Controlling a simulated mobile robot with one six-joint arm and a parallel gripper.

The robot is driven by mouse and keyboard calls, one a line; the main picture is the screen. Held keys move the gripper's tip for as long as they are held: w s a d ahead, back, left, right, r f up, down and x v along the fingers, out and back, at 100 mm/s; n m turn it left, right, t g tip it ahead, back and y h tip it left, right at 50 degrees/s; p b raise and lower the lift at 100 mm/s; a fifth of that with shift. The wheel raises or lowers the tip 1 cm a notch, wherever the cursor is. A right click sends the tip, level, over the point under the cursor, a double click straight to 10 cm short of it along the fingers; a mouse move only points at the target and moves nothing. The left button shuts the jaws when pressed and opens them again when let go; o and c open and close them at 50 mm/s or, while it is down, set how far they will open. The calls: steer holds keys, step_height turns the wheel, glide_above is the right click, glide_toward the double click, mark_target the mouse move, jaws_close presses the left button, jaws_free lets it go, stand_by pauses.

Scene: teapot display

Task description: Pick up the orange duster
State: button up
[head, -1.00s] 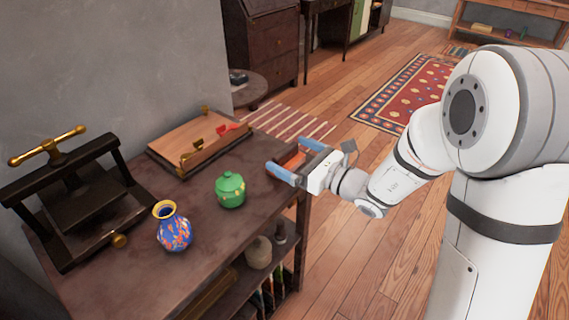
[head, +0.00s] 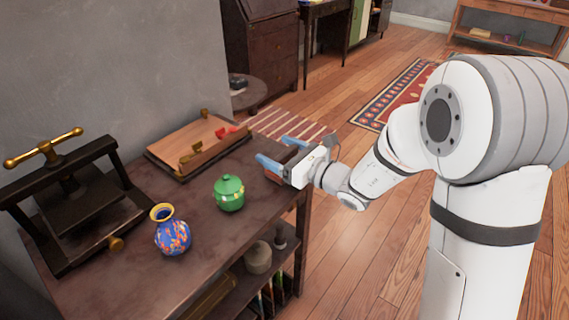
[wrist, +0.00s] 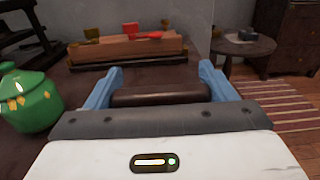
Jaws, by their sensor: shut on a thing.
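My gripper (head: 273,152), with blue fingers, is at the far right corner of the dark wooden table (head: 120,280). It is shut on the duster (head: 272,177), of which only a small reddish-brown part shows below the fingers in the head view. In the wrist view, a dark brown, bar-like part of the duster (wrist: 160,96) spans the space between the two fingers (wrist: 160,72). No clear orange face of it shows now; my gripper hides much of it. I cannot tell whether it touches the tabletop.
A green lidded pot (head: 229,193) and a blue patterned vase (head: 172,230) stand left of my gripper. A wooden board with brass and red fittings (head: 197,145) lies behind, and a dark press (head: 70,205) stands far left. Open floor lies right of the table.

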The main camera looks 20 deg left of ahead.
steer(key=shift+c, duration=1.1)
step_height(320, 180, up, 10)
steer(key=p, duration=0.3)
steer(key=o, duration=0.4)
steer(key=shift+c, duration=1.4)
